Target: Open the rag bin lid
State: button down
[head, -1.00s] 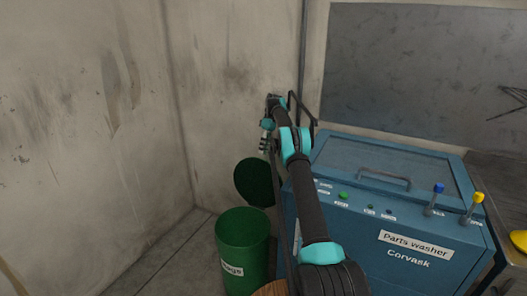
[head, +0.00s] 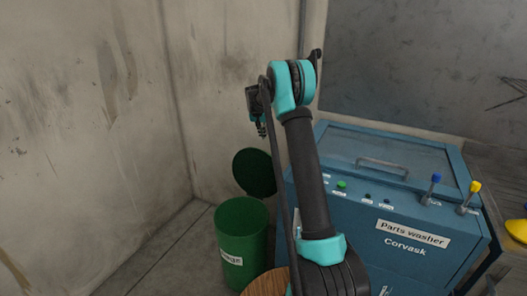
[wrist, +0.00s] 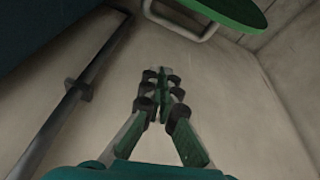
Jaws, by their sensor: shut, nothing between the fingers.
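The green rag bin (head: 241,245) stands on the floor below the middle of the head view, with a white label, partly cut off at its edge, on its side. Its dark green round lid (head: 254,172) stands raised and tilted back behind the bin, so the mouth is open. A green disc that looks like the lid also shows at the top of the wrist view (wrist: 240,8), with a grey bar by its edge. My gripper (head: 262,132) hangs above the lid, apart from it. In the wrist view my gripper (wrist: 158,75) is shut and empty.
The blue parts washer (head: 395,222) stands close on the right, with blue and yellow levers on top. A round wooden top (head: 265,284) is low in front of the bin. Bare walls stand left and behind. The floor left of the bin is clear.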

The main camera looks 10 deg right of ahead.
aim_at(259, 152)
notch_tip(259, 152, down, 8)
jog(key=s+m+t, duration=0.1)
jog(key=m, duration=0.1)
jog(key=shift+f+h, duration=0.15)
jog(key=shift+h, duration=0.15)
dwell(0.6)
jog(key=shift+s, duration=0.1)
jog(key=shift+t+h, duration=0.4)
jog(key=shift+t, duration=0.1)
jog(key=shift+s+a+r, duration=0.2)
jog(key=shift+s+a, duration=0.25)
jog(key=shift+s, duration=0.2)
jog(key=shift+s+a+r, duration=0.25)
jog(key=shift+s+a, duration=0.15)
jog(key=shift+s, duration=0.2)
jog(key=shift+s+a+r, duration=0.2)
jog(key=shift+s+a, duration=0.25)
jog(key=shift+s, duration=0.2)
